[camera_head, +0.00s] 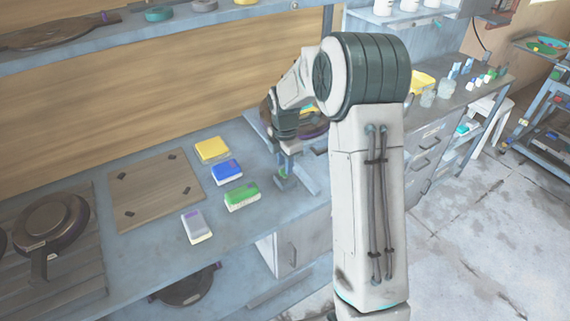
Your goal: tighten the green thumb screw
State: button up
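My gripper (284,148) points down over the counter, at the end of my arm. It is small in this view, and I cannot tell whether its fingers are open or shut or hold anything. A small greenish part (282,173) shows just below it, beside a grey upright piece. It may be the green thumb screw, but it is too small to be sure. The press around it is mostly hidden behind my arm. I cannot tell whether my gripper touches the greenish part.
A wooden board (155,190) and a pan (50,222) are farther left. A shelf (160,28) runs above.

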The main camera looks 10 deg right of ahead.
jog(key=shift+f, duration=0.8)
grip_shut()
